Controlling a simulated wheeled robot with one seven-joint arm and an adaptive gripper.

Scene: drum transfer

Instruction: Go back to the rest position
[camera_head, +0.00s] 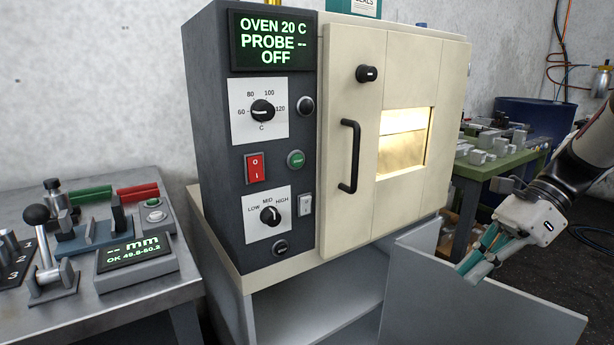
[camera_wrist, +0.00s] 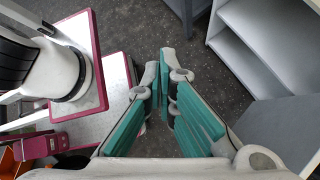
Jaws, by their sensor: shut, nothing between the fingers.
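My gripper (camera_head: 480,262) hangs at the right in the head view, pointing down and left, to the right of the oven and above the grey panel at its stand. In the wrist view my gripper (camera_wrist: 164,82) has its two teal-padded fingers brought together at the tips, with nothing between them. Dark floor lies below it. The oven (camera_head: 390,150) has a cream door, shut, with a lit window. Its display (camera_head: 271,42) reads "OVEN 20 C PROBE -- OFF".
A grey stand (camera_head: 320,300) with a shelf carries the oven, and a panel (camera_head: 480,305) sticks out right. A metal bench (camera_head: 150,290) with a gauge is at left. A green table (camera_head: 500,160) with metal parts and a blue drum (camera_head: 540,115) stand behind my arm.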

